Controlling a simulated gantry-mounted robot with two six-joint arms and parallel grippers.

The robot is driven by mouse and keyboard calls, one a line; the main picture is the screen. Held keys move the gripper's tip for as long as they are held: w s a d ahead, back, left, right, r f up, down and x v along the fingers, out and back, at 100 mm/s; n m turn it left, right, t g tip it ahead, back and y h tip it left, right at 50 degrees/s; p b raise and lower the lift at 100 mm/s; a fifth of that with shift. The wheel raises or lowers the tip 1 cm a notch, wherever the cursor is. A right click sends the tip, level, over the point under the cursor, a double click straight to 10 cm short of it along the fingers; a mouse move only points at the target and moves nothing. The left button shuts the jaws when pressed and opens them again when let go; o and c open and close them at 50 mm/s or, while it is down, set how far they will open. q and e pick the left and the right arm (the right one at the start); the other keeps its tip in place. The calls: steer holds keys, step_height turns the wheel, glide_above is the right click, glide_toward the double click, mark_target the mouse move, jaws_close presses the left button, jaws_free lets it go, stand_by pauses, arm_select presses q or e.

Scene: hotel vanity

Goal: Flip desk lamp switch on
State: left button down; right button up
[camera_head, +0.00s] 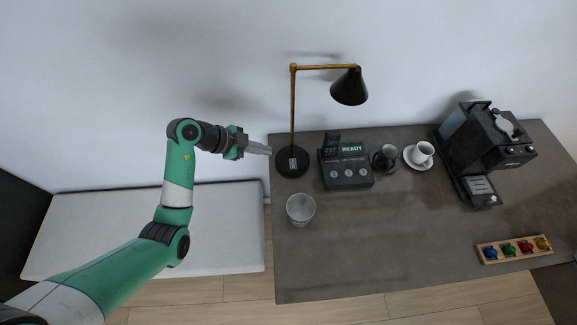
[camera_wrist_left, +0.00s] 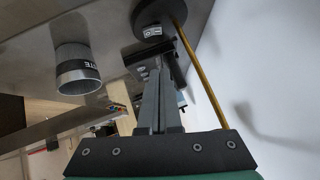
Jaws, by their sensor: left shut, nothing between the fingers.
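The desk lamp has a round black base, a thin brass pole and arm, and a black cone shade (camera_head: 349,88). Its base (camera_head: 281,168) stands at the table's back left corner, with a small light switch (camera_head: 292,163) on top. No glow shows under the shade; the switch position is too small to tell. My left gripper (camera_head: 268,150) is shut and empty, just left of the lamp pole and base, pointing right. In the left wrist view, the shut fingers (camera_wrist_left: 156,78) point toward the switch (camera_wrist_left: 152,31) on the base, apart from it, with the brass pole (camera_wrist_left: 200,75) to their right.
A clear glass (camera_head: 300,209) stands in front of the lamp. A black phone dock (camera_head: 346,174) reading READY is close on its right. Further right are a dark cup (camera_head: 385,158), a white cup on a saucer (camera_head: 422,153), a coffee machine (camera_head: 487,144) and a capsule tray (camera_head: 514,249).

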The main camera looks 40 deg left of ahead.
arm_select(q)
steer(key=shift+w, duration=0.1)
steer(key=b, duration=0.7)
glide_toward(296, 159)
steer(key=w+d, duration=0.2)
steer(key=w, duration=0.1)
steer(key=shift+d+f, duration=0.35)
steer(key=shift+f, duration=0.05)
steer(key=f+b, duration=0.2)
steer(key=shift+w+a+f, duration=0.25)
steer(key=shift+w, duration=0.05)
steer(key=shift+a+f+b, duration=0.2)
steer(key=shift+f+b, duration=0.2)
steer(key=shift+w, duration=0.1)
